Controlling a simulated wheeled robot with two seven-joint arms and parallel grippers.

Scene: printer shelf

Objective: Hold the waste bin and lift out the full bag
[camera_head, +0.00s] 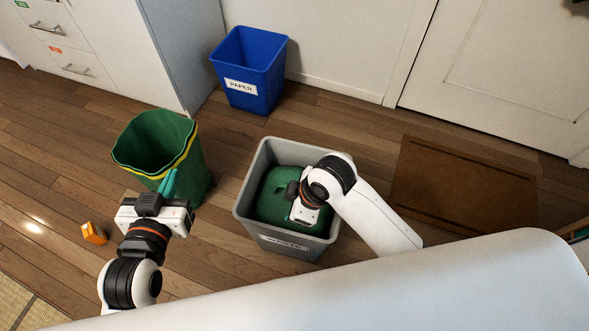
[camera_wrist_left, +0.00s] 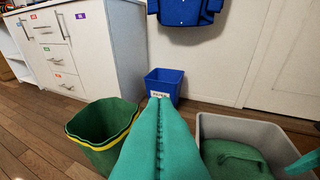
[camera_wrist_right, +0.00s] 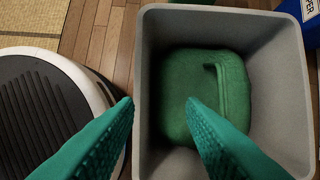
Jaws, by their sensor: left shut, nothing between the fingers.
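The grey waste bin (camera_head: 247,190) stands upright on the floor with a label on its front. Inside it lies a rounded full green bag (camera_head: 272,198) with a loop handle on top, clear in the right wrist view (camera_wrist_right: 232,95). My right gripper (camera_wrist_right: 160,104) is open and empty above the bag, its fingers spread over it; in the head view its arm covers part of the bin. My left gripper (camera_head: 171,183) is shut and empty, left of the waste bin and apart from it. Its closed fingers (camera_wrist_left: 158,110) fill the middle of the left wrist view.
An open green container (camera_head: 197,172) with a yellow band stands behind my left gripper. A blue paper bin (camera_head: 262,92) is against the wall. A small orange object (camera_head: 94,233) lies at left. A brown mat (camera_head: 462,190) lies right. White drawers (camera_head: 90,45) stand at back left.

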